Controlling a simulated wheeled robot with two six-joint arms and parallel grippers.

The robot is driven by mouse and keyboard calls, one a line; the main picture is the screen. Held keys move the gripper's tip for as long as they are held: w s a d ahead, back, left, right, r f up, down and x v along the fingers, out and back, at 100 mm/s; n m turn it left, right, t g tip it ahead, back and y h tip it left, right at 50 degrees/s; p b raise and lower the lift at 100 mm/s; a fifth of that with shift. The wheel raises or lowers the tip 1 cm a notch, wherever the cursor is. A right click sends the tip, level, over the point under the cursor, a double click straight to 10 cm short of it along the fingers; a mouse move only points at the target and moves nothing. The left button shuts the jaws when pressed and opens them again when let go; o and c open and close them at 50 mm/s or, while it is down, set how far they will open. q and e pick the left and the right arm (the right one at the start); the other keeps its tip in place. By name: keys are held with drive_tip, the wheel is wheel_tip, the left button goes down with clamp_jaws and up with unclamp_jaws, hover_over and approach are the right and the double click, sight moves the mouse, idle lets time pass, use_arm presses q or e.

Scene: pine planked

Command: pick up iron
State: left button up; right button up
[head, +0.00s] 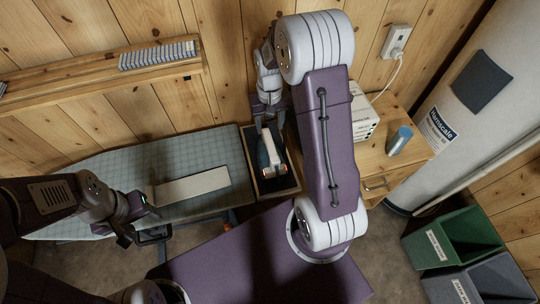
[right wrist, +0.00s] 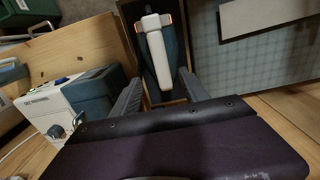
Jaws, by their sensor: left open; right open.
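The iron (head: 269,157), with a white handle and a dark teal body, sits in a dark wood-rimmed tray (head: 289,190) at the end of the ironing board. In the right wrist view the iron (right wrist: 155,52) lies between and beyond the fingers of my right gripper (right wrist: 159,88), its white handle lengthwise. My right gripper (head: 268,115) is open and at the wall-side end of the iron in the head view; contact cannot be told. My left gripper (head: 137,222) is open and empty by the front edge of the board.
The checked ironing board (head: 130,160) carries a pale flat strip (head: 190,186). A white device (right wrist: 67,108) and a blue cup (head: 400,140) stand on the wooden cabinet at right. Green and grey bins (head: 455,238) are at lower right. A wall shelf (head: 105,72) hangs behind.

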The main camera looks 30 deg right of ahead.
sight(269, 141)
drive_tip(key=shift+d+f, duration=0.35)
drive_tip(key=shift+f, duration=0.15)
drive_tip(key=shift+a+f+p, duration=0.15)
drive_tip(key=shift+f+p, duration=0.05)
drive_tip(key=shift+f, duration=0.4)
drive_tip(key=shift+a+f+p, duration=0.15)
drive_tip(key=shift+f+p, duration=0.05)
drive_tip(key=shift+f, duration=0.4)
drive_tip(key=shift+w+a+f, duration=0.2)
drive_tip(key=shift+a+f, duration=0.1)
drive_tip(key=shift+a, duration=0.15)
drive_tip(key=f, duration=0.1)
drive_tip(key=f+p, duration=0.1)
drive_tip(key=f, duration=0.3)
drive_tip(key=shift+s+d+p, duration=0.3)
drive_tip(key=shift+s+d, duration=0.05)
drive_tip(key=shift+w+f, duration=0.1)
drive_tip(key=shift+a, duration=0.2)
use_arm(q)
wheel_tip(269, 141, up, 2)
drive_tip(key=shift+a+r, duration=0.1)
drive_tip(key=shift+a, duration=0.05)
use_arm(e)
drive_tip(key=shift+d, duration=0.1)
use_arm(q)
drive_tip(key=shift+w, duration=0.1)
use_arm(e)
drive_tip(key=shift+f, duration=0.2)
